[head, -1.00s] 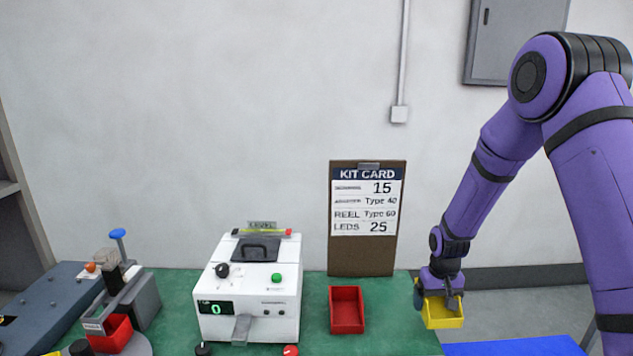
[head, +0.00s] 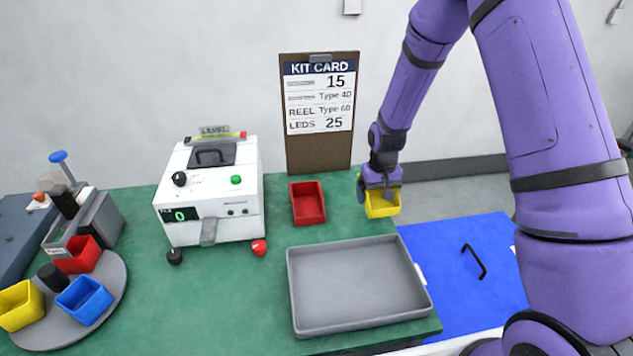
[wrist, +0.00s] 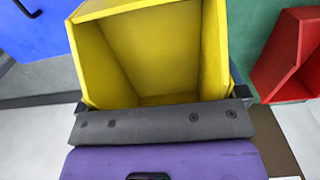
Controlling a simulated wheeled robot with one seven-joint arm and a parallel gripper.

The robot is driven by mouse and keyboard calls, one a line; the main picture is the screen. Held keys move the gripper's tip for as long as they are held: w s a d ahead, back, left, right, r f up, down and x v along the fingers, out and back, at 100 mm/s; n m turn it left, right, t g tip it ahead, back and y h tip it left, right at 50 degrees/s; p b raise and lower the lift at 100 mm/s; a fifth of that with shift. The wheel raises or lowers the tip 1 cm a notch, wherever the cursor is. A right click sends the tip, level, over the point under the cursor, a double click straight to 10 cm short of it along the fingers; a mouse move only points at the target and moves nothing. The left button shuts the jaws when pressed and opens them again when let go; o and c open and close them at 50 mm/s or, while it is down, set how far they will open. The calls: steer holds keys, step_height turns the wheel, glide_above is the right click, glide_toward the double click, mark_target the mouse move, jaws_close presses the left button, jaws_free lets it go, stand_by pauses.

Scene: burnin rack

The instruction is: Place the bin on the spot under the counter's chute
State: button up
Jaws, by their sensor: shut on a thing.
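A yellow bin (head: 383,204) is held by my gripper (head: 380,190) at the right back edge of the green bench. In the wrist view the empty yellow bin (wrist: 155,55) is gripped at its near wall, its open inside facing the camera. The counter (head: 210,190) is a white machine with a display reading 0. Its grey chute (head: 208,232) points down at the front, and the bench below it has no bin on it. A red bin (head: 308,204) stands between the counter and my gripper.
A grey tray (head: 358,328) lies front right on the bench. A round turntable (head: 115,275) with red, blue and yellow bins is at left. A kit card (head: 318,115) stands behind. Green bench is clear left of the tray.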

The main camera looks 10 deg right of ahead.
step_height(320, 180, up, 4)
glide_above(354, 221)
steer(key=shift+f, duration=4.65)
steer(key=shift+f, duration=0.15)
steer(key=o, duration=0.7)
steer(key=shift+c, duration=0.2)
